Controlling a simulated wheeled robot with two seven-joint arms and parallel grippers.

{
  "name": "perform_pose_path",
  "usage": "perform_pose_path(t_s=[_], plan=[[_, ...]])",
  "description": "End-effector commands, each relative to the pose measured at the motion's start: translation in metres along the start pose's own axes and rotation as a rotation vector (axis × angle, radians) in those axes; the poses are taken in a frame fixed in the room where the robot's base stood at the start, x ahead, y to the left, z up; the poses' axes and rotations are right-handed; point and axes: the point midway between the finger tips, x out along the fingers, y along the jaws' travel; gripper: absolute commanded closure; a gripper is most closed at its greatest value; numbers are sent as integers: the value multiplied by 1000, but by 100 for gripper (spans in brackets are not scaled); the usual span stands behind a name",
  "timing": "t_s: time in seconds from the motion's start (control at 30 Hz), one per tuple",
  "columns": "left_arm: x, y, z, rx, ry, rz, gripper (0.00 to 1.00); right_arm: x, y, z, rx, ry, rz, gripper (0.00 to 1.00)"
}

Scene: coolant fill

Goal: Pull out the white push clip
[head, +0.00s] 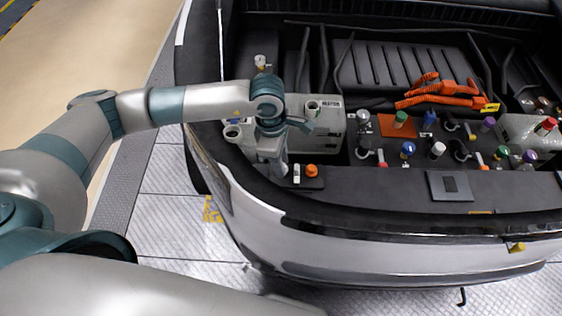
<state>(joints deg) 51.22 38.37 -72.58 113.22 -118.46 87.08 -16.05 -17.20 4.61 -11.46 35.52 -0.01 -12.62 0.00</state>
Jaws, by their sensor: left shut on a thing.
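My left gripper (281,168) points down at the front left of the open car bay, at the inner edge of the dark front panel (375,188). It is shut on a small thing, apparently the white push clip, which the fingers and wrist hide. My right gripper is not in view.
A pale reservoir (325,130) with an open neck (313,107) stands behind the gripper. Several coloured caps, including a white one (437,150), fill the bay's right side. Orange cables (440,95) lie behind. A dark square pad (450,186) lies on the front panel.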

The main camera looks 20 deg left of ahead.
Motion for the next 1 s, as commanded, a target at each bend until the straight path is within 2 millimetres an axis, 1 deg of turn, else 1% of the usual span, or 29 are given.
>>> perform_pose_path(t_s=[0.27, 1.0], plan=[[-3, 0, 0, 0, 0, 0, 89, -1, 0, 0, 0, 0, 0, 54], [-33, 0, 4, 1, 0, 1, 89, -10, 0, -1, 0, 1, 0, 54]])
